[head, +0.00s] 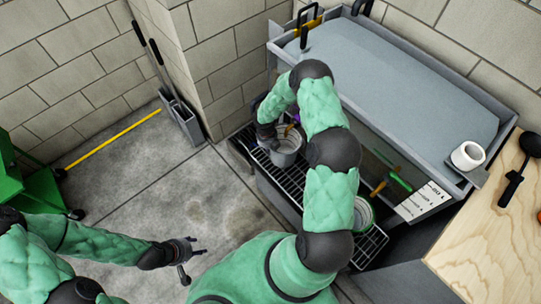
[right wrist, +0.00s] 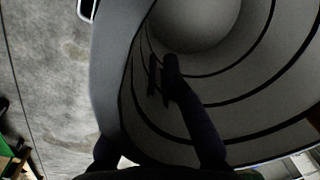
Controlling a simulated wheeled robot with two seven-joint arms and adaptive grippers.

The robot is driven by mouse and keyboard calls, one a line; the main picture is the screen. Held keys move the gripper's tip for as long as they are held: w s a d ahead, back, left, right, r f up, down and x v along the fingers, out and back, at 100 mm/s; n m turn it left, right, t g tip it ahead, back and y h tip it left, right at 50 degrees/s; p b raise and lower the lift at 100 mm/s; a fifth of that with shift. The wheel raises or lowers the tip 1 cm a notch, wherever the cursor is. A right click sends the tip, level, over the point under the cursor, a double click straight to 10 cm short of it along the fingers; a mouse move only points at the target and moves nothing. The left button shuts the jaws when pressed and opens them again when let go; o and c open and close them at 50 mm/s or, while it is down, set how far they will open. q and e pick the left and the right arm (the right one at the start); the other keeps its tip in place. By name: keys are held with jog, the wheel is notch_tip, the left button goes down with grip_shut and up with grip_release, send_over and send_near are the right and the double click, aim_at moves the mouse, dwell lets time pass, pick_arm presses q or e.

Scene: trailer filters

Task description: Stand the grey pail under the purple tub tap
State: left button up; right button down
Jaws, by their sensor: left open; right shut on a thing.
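My right gripper (head: 270,138) is shut on the grey pail (head: 287,153) at its rim. The pail is roughly upright over the black grating below the tub; I cannot tell whether it touches. In the right wrist view the inside of the pail (right wrist: 215,100) fills most of the picture, with dark rings around its wall. Of the purple tap, only a little purple (head: 291,118) shows beside my right arm, close behind the pail; the rest is hidden, so I cannot tell whether the pail is under its spout. My left gripper (head: 194,265) is open and empty above the floor.
The grey tub (head: 400,85) stands behind my right arm. Green and orange taps (head: 392,180) show on its front, near another container (head: 364,216) on the grating (head: 290,180). A wooden worktop (head: 500,235) is at right. The floor at left is mostly clear.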

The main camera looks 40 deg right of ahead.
notch_tip(320, 180, down, 5)
jog(key=shift+w+b, duration=0.1)
jog(key=shift+b, duration=1.1)
jog(key=shift+d+f, duration=0.15)
jog(key=shift+d, duration=0.1)
jog(key=shift+b, duration=0.3)
jog(key=c, duration=1.4)
grip_release()
jog(key=shift+o, duration=0.2)
